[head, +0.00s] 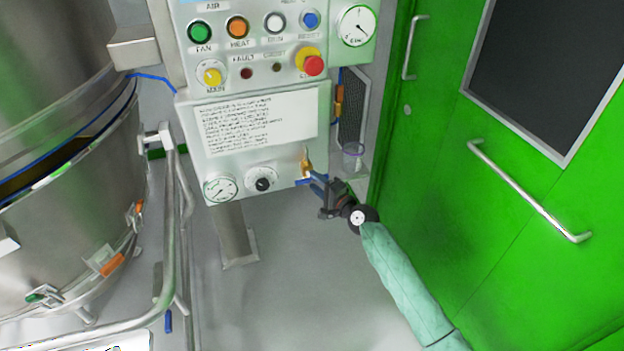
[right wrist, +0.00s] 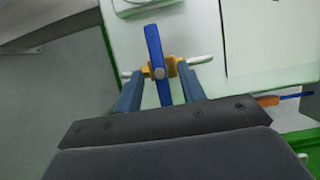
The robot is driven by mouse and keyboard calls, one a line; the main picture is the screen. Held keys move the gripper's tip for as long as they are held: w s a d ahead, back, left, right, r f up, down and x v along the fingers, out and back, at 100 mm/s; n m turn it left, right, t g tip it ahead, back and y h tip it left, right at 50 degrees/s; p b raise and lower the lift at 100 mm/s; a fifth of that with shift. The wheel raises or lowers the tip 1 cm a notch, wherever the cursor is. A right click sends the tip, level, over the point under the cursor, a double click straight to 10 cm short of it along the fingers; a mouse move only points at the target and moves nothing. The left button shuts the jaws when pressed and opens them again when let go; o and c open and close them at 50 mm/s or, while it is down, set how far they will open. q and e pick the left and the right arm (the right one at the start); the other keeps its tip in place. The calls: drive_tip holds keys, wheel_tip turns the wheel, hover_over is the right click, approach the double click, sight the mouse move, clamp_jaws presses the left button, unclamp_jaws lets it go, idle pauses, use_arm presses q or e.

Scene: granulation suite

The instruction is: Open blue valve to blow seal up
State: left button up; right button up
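The blue valve's lever (right wrist: 153,50) shows in the right wrist view, mounted on a brass body (right wrist: 172,68) with a metal pipe stub on each side. In the head view the brass body (head: 306,163) sits at the lower right of the control panel. My right gripper (right wrist: 160,88) is open, with one finger on each side of the lever and a visible gap to each. It also shows in the head view (head: 313,181), right at the valve; its fingers partly hide the lever there. My left gripper is not in view.
The control panel (head: 215,150) carries buttons, a printed sheet, a lower gauge (head: 220,188) and a black knob (head: 263,180). A steel vessel (head: 70,235) with a blue band along its gap (head: 70,152) and a rail stands left. A green door (head: 450,110) with handles closes off the right.

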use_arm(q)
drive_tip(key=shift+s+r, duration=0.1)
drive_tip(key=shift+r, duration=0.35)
use_arm(e)
drive_tip(key=shift+x, duration=1.15)
drive_tip(key=shift+s, duration=0.1)
clamp_jaws()
